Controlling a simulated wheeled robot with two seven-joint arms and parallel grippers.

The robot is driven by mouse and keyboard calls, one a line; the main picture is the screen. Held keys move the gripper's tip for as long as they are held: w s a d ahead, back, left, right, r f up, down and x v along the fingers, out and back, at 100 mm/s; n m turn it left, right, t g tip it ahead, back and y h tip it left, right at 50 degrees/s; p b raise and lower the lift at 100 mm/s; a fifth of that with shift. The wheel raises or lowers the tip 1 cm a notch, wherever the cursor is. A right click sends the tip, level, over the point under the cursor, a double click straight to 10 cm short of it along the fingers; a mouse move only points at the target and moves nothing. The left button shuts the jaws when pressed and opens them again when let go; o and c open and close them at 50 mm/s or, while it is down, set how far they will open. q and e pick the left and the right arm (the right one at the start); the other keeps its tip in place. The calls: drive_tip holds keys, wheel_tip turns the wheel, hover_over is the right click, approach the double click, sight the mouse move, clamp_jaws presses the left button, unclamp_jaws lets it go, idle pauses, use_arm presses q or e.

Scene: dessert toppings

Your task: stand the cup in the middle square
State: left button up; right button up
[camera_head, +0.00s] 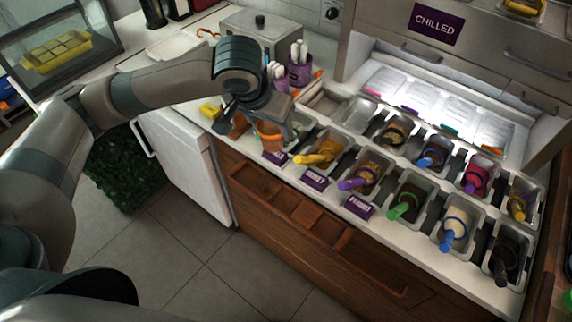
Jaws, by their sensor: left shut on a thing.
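My left gripper (256,122) is over the near edge of the counter, left of the topping tubs. It is shut on an orange-brown thing (268,130), which looks like the cup and is partly hidden by the gripper. Another orange-brown patch (238,125) shows just left of the gripper; I cannot tell if it is part of the same thing. Below the counter, a wooden ledge has several square recesses, with one in the middle (283,199). The held thing is above and to the left of that recess. My right gripper is not in view.
Rows of topping tubs with coloured scoops, such as a purple-handled one (356,183), fill the counter (405,235) at right. Purple label blocks (315,179) stand along its front edge. A purple cup of utensils (300,70) stands behind the gripper. The tiled floor is clear.

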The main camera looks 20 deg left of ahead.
use_arm(q)
drive_tip(key=s+d+f+m+g+h+p, duration=0.2)
drive_tip(key=f+m+p, duration=0.5)
drive_tip(key=m, duration=0.4)
drive_tip(key=s+d+h+p, duration=0.1)
drive_tip(key=s+d, duration=0.1)
drive_tip(key=s, duration=0.1)
drive_tip(key=shift+d+f+p, duration=0.35)
drive_tip(key=shift+d+f, duration=0.05)
drive_tip(key=shift+w, duration=0.1)
drive_tip(key=shift+f, duration=0.15)
wheel_tip(320, 180, down, 5)
drive_tip(key=b, duration=0.5)
drive_tip(key=shift+f, duration=0.35)
